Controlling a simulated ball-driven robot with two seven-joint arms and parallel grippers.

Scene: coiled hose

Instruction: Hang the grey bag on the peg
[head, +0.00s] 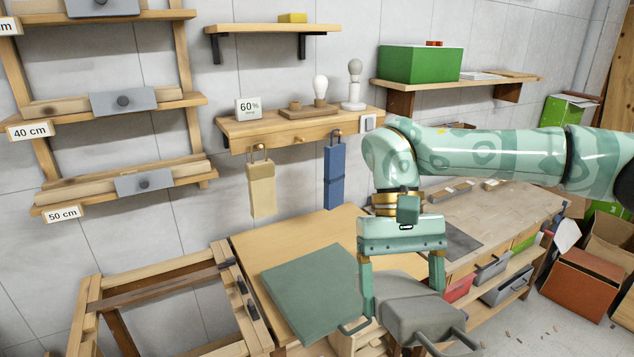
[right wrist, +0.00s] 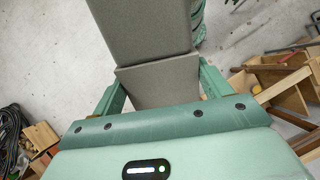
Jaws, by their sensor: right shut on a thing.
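The grey bag (head: 412,318) is between the fingers of my right gripper (head: 402,280), which is shut on it above the bench front. Dark loop handles show at the bag's lower left and lower right. In the right wrist view the grey bag (right wrist: 158,85) fills the space between the fingers. A rail under the wall shelf carries wooden pegs. A tan bag (head: 262,190) hangs at the left peg and a blue bag (head: 334,178) at the right one. The peg (head: 299,140) between them is bare. My left gripper is not in view.
A green board (head: 315,285) lies on the wooden table below the pegs. The wall shelf (head: 290,124) holds a 60% sign, a bulb and a white lamp-like piece. A wooden frame (head: 170,300) stands at the left. Drawers and boxes are at the right.

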